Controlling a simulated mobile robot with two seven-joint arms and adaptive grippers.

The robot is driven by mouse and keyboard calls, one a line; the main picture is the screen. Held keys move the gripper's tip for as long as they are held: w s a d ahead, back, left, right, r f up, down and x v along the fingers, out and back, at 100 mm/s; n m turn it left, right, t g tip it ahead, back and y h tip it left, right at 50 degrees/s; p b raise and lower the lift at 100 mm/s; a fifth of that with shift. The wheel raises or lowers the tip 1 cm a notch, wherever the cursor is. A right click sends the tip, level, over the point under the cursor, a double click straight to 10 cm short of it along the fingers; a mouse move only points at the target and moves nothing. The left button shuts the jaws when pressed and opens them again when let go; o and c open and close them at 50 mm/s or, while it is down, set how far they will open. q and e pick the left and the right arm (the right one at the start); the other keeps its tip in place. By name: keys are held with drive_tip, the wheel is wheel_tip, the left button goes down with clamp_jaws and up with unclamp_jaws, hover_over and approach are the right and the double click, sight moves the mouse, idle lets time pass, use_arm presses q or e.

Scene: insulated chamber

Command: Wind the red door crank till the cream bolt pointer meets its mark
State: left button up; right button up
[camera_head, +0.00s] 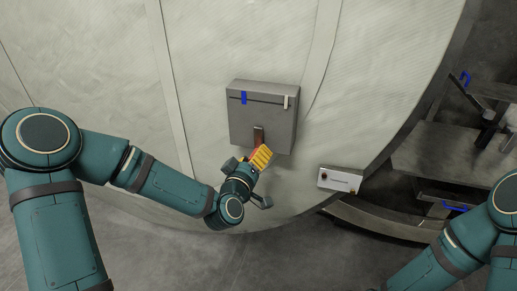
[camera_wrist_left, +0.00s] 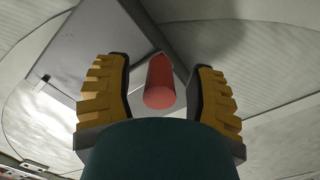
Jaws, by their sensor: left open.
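The red crank handle (camera_head: 254,153) hangs below a dark crank arm (camera_head: 259,135) on the front of a grey box (camera_head: 262,118) on the door. A cream bolt pointer (camera_head: 286,102) stands near the right end of the slot at the box top. A blue mark (camera_head: 243,98) is near its left end, well apart from the pointer. My left gripper (camera_head: 259,159) is open at the handle. In the left wrist view the red handle (camera_wrist_left: 159,84) lies between the two yellow fingers (camera_wrist_left: 161,70), with a gap on each side. My right gripper is out of view.
Grey shelving (camera_head: 447,160) with blue handles stands beyond the door's edge at right. The pale quilted door surface is clear around the box.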

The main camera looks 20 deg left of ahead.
use_arm(q)
drive_tip(key=shift+w, duration=0.1)
clamp_jaws()
drive_tip(key=shift+a, duration=0.1)
idle(0.3)
